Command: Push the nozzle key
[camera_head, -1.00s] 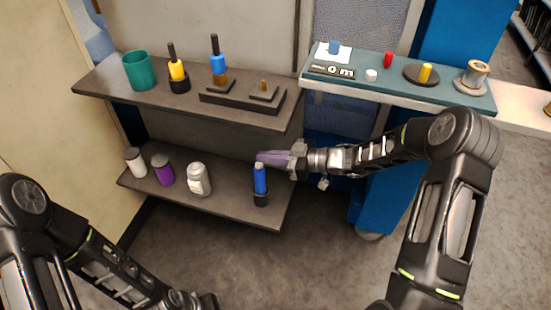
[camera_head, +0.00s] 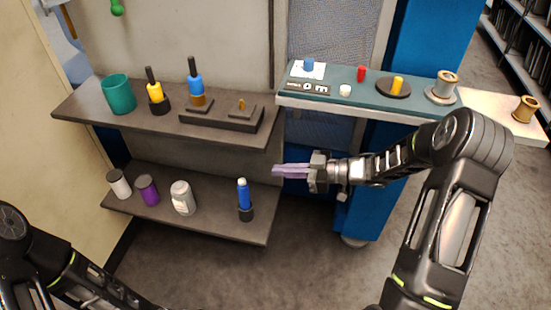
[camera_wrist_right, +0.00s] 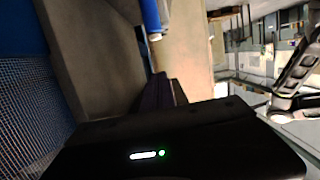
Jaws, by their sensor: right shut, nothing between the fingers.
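A slim blue cylinder with a pale tip (camera_head: 243,193) stands upright in a black holder on the lower shelf; I cannot tell for sure that it is the nozzle key. My right gripper (camera_head: 276,170) is shut and empty, with its purple-grey fingers pointing left. Its tips are to the right of the blue cylinder's top and slightly higher in the picture, apart from it. In the right wrist view, the dark fingers (camera_wrist_right: 158,95) show below a blue cylinder with a pale end (camera_wrist_right: 151,18). My left arm enters at lower left; its gripper is out of view.
The upper shelf (camera_head: 75,105) carries a teal cup, a yellow and a blue handled tool and a dark block. White, purple and silver containers stand left on the lower shelf (camera_head: 220,225). A teal-topped bench (camera_head: 320,85) with small items stands right, above my right forearm.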

